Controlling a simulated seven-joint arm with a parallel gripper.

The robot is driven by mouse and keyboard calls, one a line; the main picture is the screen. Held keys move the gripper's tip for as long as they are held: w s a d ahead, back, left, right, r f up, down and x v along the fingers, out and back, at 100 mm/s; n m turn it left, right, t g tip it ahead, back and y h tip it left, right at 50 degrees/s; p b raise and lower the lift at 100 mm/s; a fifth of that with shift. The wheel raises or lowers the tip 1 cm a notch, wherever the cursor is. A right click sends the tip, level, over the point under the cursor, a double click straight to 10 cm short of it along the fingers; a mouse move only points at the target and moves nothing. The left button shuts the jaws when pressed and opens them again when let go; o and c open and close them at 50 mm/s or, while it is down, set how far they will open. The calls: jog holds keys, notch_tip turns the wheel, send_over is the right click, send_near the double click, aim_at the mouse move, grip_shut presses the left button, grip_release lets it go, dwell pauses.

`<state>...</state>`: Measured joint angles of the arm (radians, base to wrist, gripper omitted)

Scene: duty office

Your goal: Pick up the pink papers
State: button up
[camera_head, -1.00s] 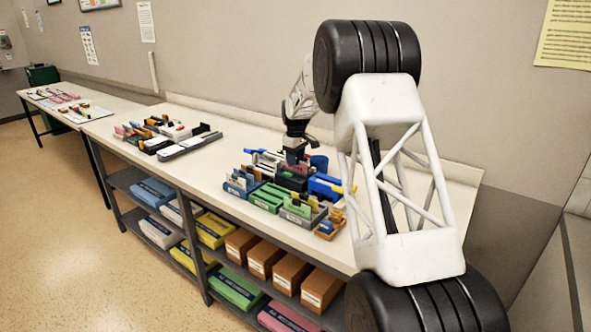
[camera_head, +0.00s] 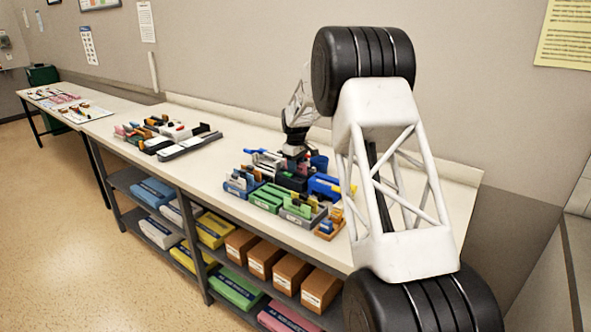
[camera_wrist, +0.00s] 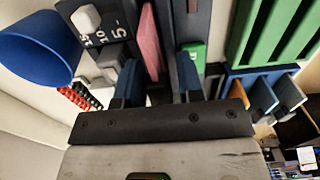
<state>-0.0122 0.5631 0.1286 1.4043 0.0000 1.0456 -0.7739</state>
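The pink papers (camera_wrist: 150,42) show in the wrist view as a thin upright pink slab in a dark slotted holder (camera_wrist: 204,22). My gripper (camera_wrist: 158,78) is open, with one dark blue finger on each side of the line of the pink papers. The papers' near end reaches toward the gap between the fingers; I cannot tell whether they touch.
A blue cup (camera_wrist: 35,48) stands close at the left in the wrist view. Green trays (camera_wrist: 270,30) and a blue holder with cards (camera_wrist: 262,97) are at the right. In the head view, more organizers (camera_head: 160,135) stand left on the white counter (camera_head: 220,160), with bare counter between.

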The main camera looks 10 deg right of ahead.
grip_shut()
jog(key=shift+r, duration=0.1)
jog(key=shift+r, duration=1.75)
jog(key=s+r, duration=0.1)
jog(key=s, duration=1.5)
jog(key=shift+r, duration=0.15)
jog(key=shift+d, duration=0.1)
jog(key=w+a+r, duration=0.1)
jog(key=w+a, duration=0.4)
jog(key=a, duration=0.5)
jog(key=shift+a+r, duration=0.2)
jog(key=shift+a, duration=0.1)
jog(key=shift+w, duration=0.1)
